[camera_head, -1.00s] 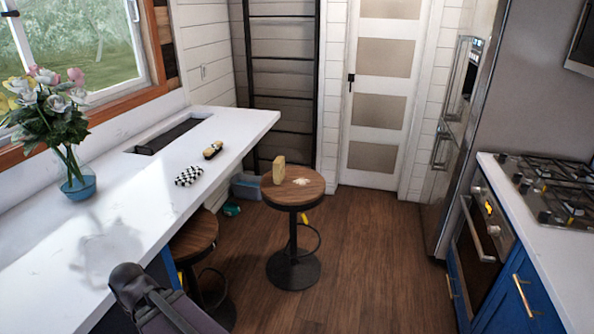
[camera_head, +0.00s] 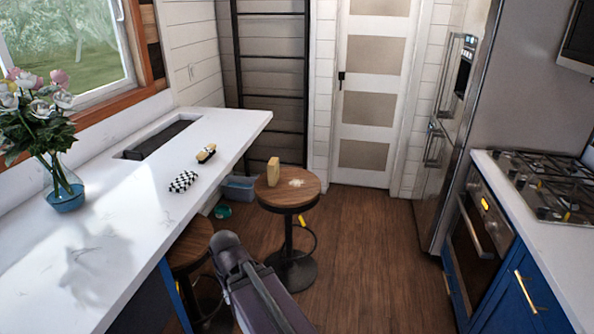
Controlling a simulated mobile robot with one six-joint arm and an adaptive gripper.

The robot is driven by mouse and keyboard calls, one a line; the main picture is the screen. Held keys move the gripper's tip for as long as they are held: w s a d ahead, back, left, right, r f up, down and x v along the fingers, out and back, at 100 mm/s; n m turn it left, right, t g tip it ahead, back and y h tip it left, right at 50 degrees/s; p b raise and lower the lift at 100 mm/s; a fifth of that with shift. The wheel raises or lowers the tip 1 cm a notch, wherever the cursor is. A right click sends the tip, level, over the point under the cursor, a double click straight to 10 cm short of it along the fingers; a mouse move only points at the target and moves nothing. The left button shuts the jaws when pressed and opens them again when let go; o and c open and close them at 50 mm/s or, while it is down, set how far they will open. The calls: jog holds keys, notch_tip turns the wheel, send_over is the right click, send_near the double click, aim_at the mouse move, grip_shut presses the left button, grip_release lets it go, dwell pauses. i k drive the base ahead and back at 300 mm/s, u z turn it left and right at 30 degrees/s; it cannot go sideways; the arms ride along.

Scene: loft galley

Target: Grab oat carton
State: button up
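A small tan block-like carton (camera_head: 273,171), which looks like the oat carton, stands upright on the round wooden top of a stool (camera_head: 272,197) past the end of the white counter. No label can be read on it. A small pale heap (camera_head: 296,183) lies on the stool top to its right. Part of my dark arm shows at the bottom middle, in front of the stool. The fingers of my gripper are not seen, and nothing touches the carton.
A white counter (camera_head: 130,215) on the left bears a checkered item (camera_head: 183,181), a brush-like item (camera_head: 206,154) and a flower vase (camera_head: 66,194). A second stool (camera_head: 190,245) stands by the counter. A grey-blue bin (camera_head: 238,188) is behind. Wooden floor (camera_head: 370,250) is clear toward the oven.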

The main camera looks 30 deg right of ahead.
aim_at(273, 168)
jog(key=z, duration=0.75)
jog(key=k, duration=1)
jog(key=u, duration=0.05)
jog(key=i, duration=0.9)
